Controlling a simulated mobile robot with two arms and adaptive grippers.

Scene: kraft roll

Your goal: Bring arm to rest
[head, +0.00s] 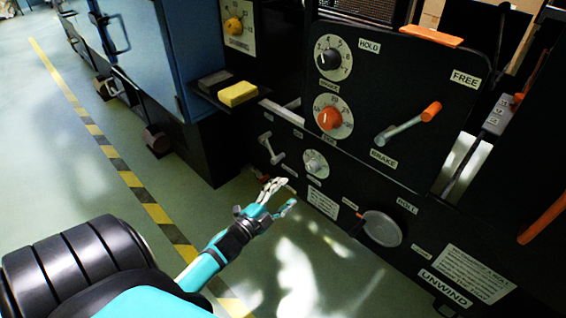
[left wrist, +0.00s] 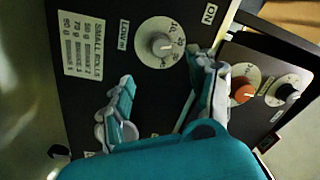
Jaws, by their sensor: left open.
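My left gripper (head: 279,197) reaches in from the lower left in the head view, in front of the lower part of a black machine panel. It is open and nothing is between its fingers. In the left wrist view its two fingers (left wrist: 165,98) stand apart, with the panel's white-ringed knob (left wrist: 161,45) behind them. I cannot tell the exact gap between fingers and panel; no contact shows. My right gripper is in neither view.
The black panel (head: 341,210) carries an orange knob (head: 329,118), a black knob (head: 329,59), an orange-tipped brake lever (head: 410,124) and a round grey disc (head: 381,228). A yellow block (head: 238,93) lies on a shelf. Open floor (head: 70,150) with a striped line lies left.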

